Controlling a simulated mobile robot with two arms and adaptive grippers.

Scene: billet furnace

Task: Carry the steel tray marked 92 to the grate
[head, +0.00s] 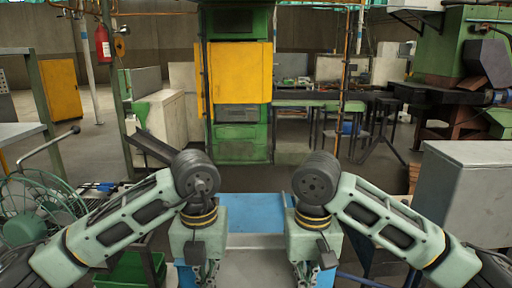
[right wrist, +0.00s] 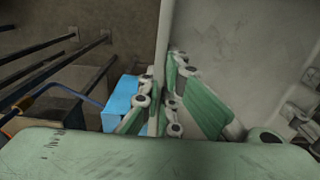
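A pale grey steel tray (head: 262,272) shows at the bottom centre of the head view, between my two grippers. No number can be read on it. My right gripper (head: 305,274) points down at its right edge. In the right wrist view the fingers of this gripper (right wrist: 160,108) stand on both sides of the tray's upright wall (right wrist: 163,55) and appear closed on it. My left gripper (head: 206,274) points down at the left edge of the tray; its fingertips are too small to tell their grip. I cannot make out the grate.
A blue surface (head: 255,213) lies just beyond the tray. A green machine with a yellow panel (head: 240,72) stands ahead. A green fan (head: 38,212) is at left, a grey cabinet (head: 465,190) at right. Open floor lies before the machine.

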